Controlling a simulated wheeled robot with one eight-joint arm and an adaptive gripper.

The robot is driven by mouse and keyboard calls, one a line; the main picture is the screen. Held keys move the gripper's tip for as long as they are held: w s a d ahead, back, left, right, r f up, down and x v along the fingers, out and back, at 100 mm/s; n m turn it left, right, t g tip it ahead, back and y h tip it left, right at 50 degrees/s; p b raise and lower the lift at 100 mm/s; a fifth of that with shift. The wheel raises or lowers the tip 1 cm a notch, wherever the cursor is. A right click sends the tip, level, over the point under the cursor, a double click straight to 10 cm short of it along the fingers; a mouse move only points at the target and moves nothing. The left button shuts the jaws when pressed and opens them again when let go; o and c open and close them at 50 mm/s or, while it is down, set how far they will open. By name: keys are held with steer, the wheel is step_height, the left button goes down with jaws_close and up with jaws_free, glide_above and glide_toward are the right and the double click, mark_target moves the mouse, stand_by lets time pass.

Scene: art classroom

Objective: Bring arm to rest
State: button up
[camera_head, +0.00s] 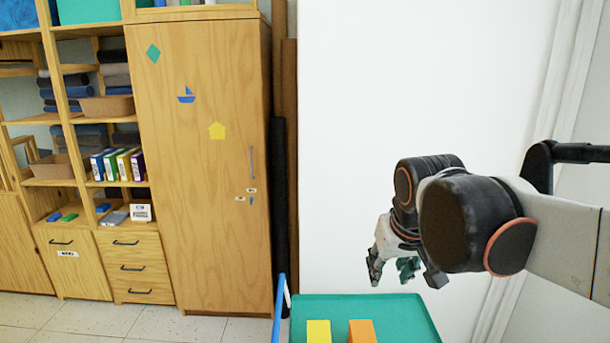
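My arm reaches in from the right edge, with its dark joint housings in front of the white wall. My gripper (391,274) hangs at the left end of the arm, pointing down, above the back part of a green tabletop or tray (412,312). It is apart from the green surface. The gripper is small and partly hidden by my arm's joints, and I cannot tell how far its fingers are apart. I see nothing clearly held in it.
A yellow block (318,331) and an orange block (361,331) are on the green surface at the bottom edge. A tall wooden cabinet (205,160) and shelves with books (117,164) stand at the left. Tiled floor (100,318) is free before them.

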steer(key=s+d+f+t, duration=0.1)
steer(key=s+d+f, duration=0.1)
steer(key=s+f, duration=0.2)
steer(key=s+d+f+t, duration=0.1)
steer(key=s+d+f, duration=0.1)
steer(key=s, duration=0.8)
steer(key=shift+s+d+f+m, duration=0.3)
steer(key=shift+s+f+m, duration=0.1)
steer(key=shift+f, duration=0.5)
stand_by(0.5)
